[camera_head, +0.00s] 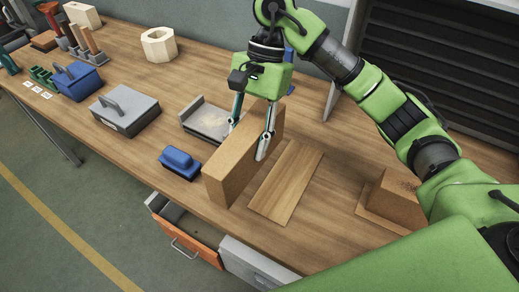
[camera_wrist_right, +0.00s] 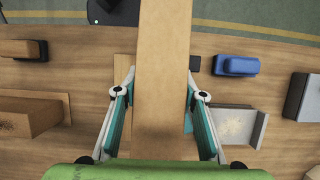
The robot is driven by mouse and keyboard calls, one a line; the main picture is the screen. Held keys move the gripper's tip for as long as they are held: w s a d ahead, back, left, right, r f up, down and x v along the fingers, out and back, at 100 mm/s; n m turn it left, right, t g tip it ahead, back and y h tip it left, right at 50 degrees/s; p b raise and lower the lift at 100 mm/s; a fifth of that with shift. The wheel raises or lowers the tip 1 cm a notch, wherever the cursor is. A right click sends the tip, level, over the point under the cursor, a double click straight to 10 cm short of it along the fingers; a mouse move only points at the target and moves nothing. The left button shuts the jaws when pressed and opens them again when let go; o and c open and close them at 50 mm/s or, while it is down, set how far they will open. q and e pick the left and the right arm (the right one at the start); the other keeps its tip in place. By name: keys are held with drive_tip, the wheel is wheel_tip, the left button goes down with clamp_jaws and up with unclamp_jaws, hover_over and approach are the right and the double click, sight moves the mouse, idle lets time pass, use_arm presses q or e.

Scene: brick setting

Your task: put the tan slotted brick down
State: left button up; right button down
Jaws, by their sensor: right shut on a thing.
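My right gripper (camera_head: 249,138) points down over the workbench and is shut on the tan slotted brick (camera_head: 228,172), with one finger on each side. The brick stands on edge, long and upright, just left of a flat wooden board (camera_head: 287,180). I cannot tell whether its underside touches the bench, and no slot shows from here. In the right wrist view the brick (camera_wrist_right: 163,70) runs up from between the fingers (camera_wrist_right: 162,97). The board shows only partly beside it there. My left gripper is not in view.
Another tan brick (camera_head: 396,198) sits on a board at right. A grey handled box (camera_head: 124,108) is farther left. Open drawers (camera_head: 185,238) jut from the bench front.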

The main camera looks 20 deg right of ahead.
drive_tip(key=d+f+p, duration=0.1)
drive_tip(key=d+f, duration=0.2)
drive_tip(key=d, duration=0.1)
drive_tip(key=w+d+f+p, duration=0.1)
drive_tip(key=d+f+p, duration=0.1)
drive_tip(key=d+f, duration=0.2)
drive_tip(key=d+f+p, duration=0.2)
drive_tip(key=d+f, duration=0.2)
drive_tip(key=shift+w+f, duration=0.1)
drive_tip(key=shift+w, duration=0.05)
drive_tip(key=shift+f, duration=0.3)
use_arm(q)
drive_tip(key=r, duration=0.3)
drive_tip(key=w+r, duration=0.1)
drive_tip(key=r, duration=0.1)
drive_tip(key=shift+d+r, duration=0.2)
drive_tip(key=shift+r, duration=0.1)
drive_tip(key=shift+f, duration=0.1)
use_arm(e)
drive_tip(key=shift+a+f, duration=0.1)
drive_tip(key=shift+b, duration=0.3)
drive_tip(key=c, duration=1.3)
unclamp_jaws()
drive_tip(key=shift+f, duration=0.1)
